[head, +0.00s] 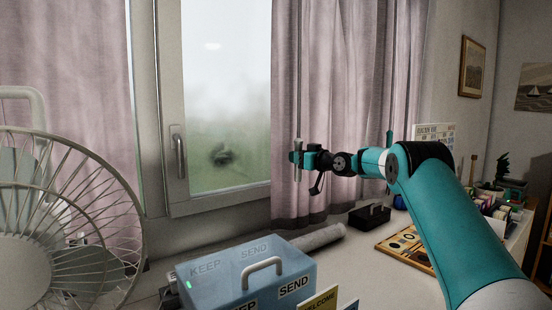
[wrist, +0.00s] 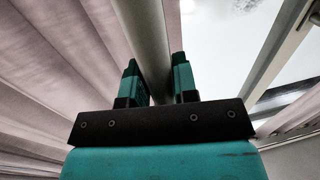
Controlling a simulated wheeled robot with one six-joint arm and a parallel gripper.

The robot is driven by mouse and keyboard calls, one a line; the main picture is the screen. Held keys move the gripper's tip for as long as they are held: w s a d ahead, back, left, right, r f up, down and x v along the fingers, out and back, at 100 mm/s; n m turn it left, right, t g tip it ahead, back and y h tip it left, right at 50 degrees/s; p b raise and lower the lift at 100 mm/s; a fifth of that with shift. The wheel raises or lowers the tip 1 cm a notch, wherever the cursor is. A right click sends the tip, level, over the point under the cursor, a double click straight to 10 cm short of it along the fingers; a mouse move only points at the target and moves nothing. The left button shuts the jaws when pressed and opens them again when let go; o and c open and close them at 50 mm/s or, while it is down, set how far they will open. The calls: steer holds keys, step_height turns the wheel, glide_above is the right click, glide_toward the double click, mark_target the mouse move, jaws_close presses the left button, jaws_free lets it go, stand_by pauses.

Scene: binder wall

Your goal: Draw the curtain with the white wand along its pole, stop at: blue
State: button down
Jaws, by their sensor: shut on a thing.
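A pink curtain (head: 345,90) hangs at the right side of the window, and its left edge covers part of the glass. A white wand (head: 298,172) hangs upright at that left edge. My gripper (head: 298,157) is shut on the wand. In the wrist view the wand (wrist: 149,35) runs up between the two teal fingers of my gripper (wrist: 157,82), with curtain folds (wrist: 50,70) to its left. The curtain's pole and any blue mark on it are out of view.
A second pink curtain (head: 65,65) hangs at the left, behind a large fan (head: 60,225). A blue box with a handle (head: 245,272) stands on the desk below the window. A small black box (head: 370,216) and a wooden tray (head: 385,246) lie under my arm.

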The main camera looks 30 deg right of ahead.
steer(key=shift+w+d+p, duration=0.25)
steer(key=shift+d+p, duration=0.35)
steer(key=shift+d, duration=0.8)
steer(key=shift+w+d+p, duration=0.2)
steer(key=shift+d+p, duration=0.4)
steer(key=shift+d, duration=0.8)
steer(key=c, duration=0.9)
jaws_free()
steer(key=b+v, duration=0.8)
steer(key=v, duration=0.9)
steer(key=shift+s, duration=0.15)
steer(key=shift+r, duration=0.1)
